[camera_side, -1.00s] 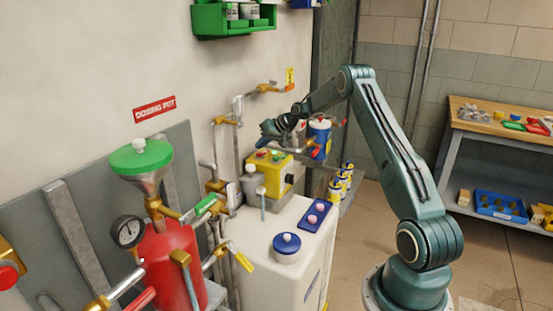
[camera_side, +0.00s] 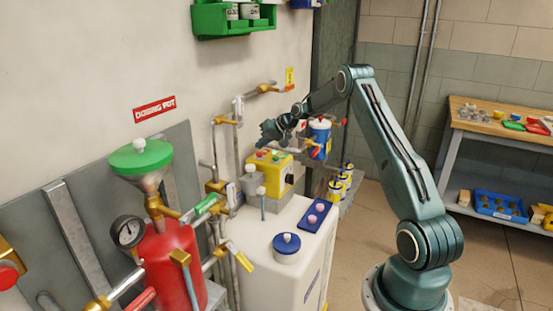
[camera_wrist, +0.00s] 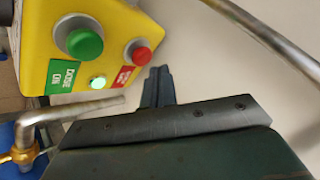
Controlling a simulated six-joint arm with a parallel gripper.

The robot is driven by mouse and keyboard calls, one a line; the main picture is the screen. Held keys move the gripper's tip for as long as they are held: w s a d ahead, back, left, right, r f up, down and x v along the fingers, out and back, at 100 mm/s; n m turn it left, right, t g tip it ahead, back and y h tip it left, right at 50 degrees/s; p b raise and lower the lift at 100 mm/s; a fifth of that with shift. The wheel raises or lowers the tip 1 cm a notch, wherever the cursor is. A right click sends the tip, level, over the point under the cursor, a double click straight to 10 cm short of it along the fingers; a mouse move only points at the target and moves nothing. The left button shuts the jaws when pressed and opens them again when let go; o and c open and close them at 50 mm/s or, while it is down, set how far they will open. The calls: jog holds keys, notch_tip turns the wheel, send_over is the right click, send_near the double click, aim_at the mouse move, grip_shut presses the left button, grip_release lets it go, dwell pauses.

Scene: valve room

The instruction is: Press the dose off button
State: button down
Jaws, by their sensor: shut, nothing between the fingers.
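The yellow control box (camera_side: 270,168) sits on top of the white tank. In the wrist view it fills the upper left, with a large green button (camera_wrist: 85,42) over a green "DOSE ON" label. The red dose off button (camera_wrist: 138,52) is to its right, with a red label (camera_wrist: 123,76) that is hard to read. My gripper (camera_wrist: 159,70) is shut and empty. Its tips show just right of and below the red button in the picture, apart from it in outline. In the side view my gripper (camera_side: 267,132) is above the box.
A small lamp (camera_wrist: 98,82) on the box glows pale green. A metal pipe (camera_wrist: 265,38) crosses the wrist view's upper right, and a bent pipe (camera_wrist: 75,112) is at left. A blue vessel (camera_side: 320,142) stands right of the box.

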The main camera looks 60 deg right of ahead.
aim_at(262, 154)
jog(key=shift+f, duration=1)
dwell(1.3)
jog(key=shift+r, duration=1.05)
jog(key=shift+r, duration=0.1)
jog(key=shift+r, duration=2.4)
